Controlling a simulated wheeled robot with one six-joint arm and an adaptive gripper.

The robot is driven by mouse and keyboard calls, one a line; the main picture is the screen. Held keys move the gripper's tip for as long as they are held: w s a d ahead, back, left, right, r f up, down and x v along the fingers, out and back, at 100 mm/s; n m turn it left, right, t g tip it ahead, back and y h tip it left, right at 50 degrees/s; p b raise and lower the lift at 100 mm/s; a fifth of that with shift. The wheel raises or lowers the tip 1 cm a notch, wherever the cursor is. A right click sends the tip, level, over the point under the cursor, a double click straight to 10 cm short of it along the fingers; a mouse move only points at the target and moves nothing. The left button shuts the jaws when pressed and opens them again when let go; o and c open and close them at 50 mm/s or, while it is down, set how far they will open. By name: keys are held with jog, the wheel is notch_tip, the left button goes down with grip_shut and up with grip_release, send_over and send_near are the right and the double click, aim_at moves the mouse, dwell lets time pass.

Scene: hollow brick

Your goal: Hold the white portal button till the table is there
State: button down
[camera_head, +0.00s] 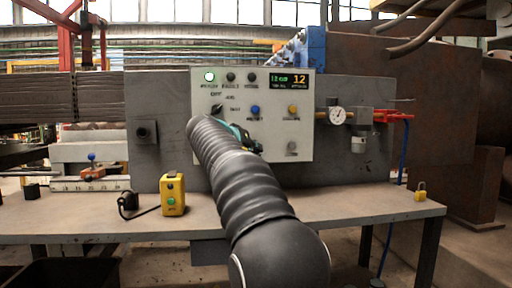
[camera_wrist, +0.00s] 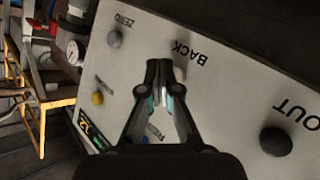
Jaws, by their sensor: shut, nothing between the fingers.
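My gripper (camera_wrist: 159,72) is shut and empty in the wrist view, its fingertips over the panel near the BACK label. In the head view my gripper (camera_head: 246,138) shows partly, in front of the panel (camera_head: 303,128). Whether the fingertips touch the panel I cannot tell. A black button (camera_wrist: 276,141) sits by the OUT label and a grey button (camera_wrist: 115,38) by ZERO. The display (camera_head: 289,81) reads 1.2. A lamp (camera_head: 209,76) at the panel's upper left is lit white-green.
The panel also carries a blue button (camera_head: 255,110) and a yellow button (camera_head: 292,109). A gauge (camera_head: 337,116) stands to its right. A yellow control box (camera_head: 173,195) and a yellow padlock (camera_head: 420,191) stand on the bench (camera_head: 370,205). The bench front right is mostly clear.

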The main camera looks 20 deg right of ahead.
jog(key=shift+w+d+p, duration=0.15)
jog(key=shift+w+p, duration=0.15)
jog(key=shift+w, duration=0.3)
dwell(0.8)
dwell(2.8)
jog(key=shift+s+a+b, duration=0.25)
jog(key=shift+s+b, duration=0.5)
jog(key=shift+s, duration=0.1)
jog(key=shift+s+a+b, duration=0.25)
jog(key=shift+s+b, duration=0.35)
jog(key=shift+s, duration=0.2)
jog(key=shift+s+a+b, duration=0.2)
jog(key=shift+s+b, duration=0.45)
jog(key=shift+s, duration=0.2)
jog(key=shift+s+a+b, duration=0.25)
jog(key=shift+s+b, duration=0.35)
jog(key=shift+s, duration=0.2)
